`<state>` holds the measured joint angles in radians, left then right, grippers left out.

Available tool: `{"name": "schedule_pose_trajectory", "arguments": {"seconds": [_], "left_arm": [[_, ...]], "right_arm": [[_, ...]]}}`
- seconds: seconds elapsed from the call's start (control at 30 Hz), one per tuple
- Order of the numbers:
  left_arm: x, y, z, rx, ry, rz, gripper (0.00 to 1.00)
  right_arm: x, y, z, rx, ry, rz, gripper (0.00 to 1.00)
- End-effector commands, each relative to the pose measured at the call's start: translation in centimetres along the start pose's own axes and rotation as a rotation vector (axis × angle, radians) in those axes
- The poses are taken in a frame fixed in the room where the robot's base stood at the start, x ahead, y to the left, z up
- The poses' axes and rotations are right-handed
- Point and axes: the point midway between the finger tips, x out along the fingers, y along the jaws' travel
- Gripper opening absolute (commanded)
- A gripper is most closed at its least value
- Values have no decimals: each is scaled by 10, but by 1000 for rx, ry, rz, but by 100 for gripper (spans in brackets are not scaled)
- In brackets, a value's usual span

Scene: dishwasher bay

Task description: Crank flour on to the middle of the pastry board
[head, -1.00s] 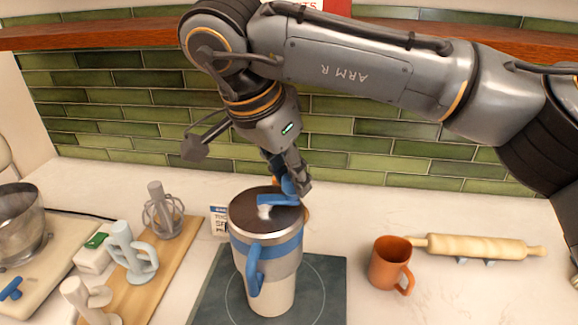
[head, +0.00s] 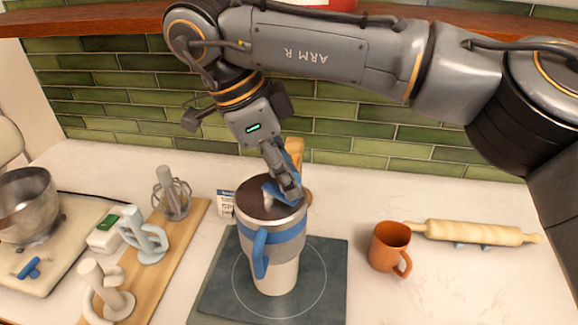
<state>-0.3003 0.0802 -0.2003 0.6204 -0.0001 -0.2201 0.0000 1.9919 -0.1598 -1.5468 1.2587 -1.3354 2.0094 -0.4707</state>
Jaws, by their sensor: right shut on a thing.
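The flour sifter (head: 277,262) is a tall grey and white canister with a blue band, a blue side handle and a dark top. It stands upright on the dark pastry board (head: 218,292), which has a thin pale circle marked on it. My right gripper (head: 286,190) is at the sifter's top, shut on the blue crank (head: 270,190). The gripper's fingers hide part of the crank. No flour shows on the visible part of the board. My left gripper is not in view.
At left are a wooden board (head: 165,262) with pale mixer attachments, a whisk (head: 172,195) and a metal mixer bowl (head: 28,205). A small card (head: 226,204) stands behind the sifter.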

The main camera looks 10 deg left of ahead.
Motion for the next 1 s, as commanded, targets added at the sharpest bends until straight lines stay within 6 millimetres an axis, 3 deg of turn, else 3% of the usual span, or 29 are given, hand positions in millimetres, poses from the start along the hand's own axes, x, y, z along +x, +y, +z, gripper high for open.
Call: {"name": "schedule_pose_trajectory", "arguments": {"seconds": [0.47,0.5,0.57,0.87,1.0], "left_arm": [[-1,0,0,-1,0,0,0],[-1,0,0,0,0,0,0],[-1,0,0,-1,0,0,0],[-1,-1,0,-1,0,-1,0],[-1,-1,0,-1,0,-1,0]], "right_arm": [[-2,0,0,14,-2,1,0],[-2,0,0,13,-2,1,37],[-1,0,0,13,-2,1,49],[-1,0,0,11,-1,3,50],[-12,0,0,13,2,0,50]]}}
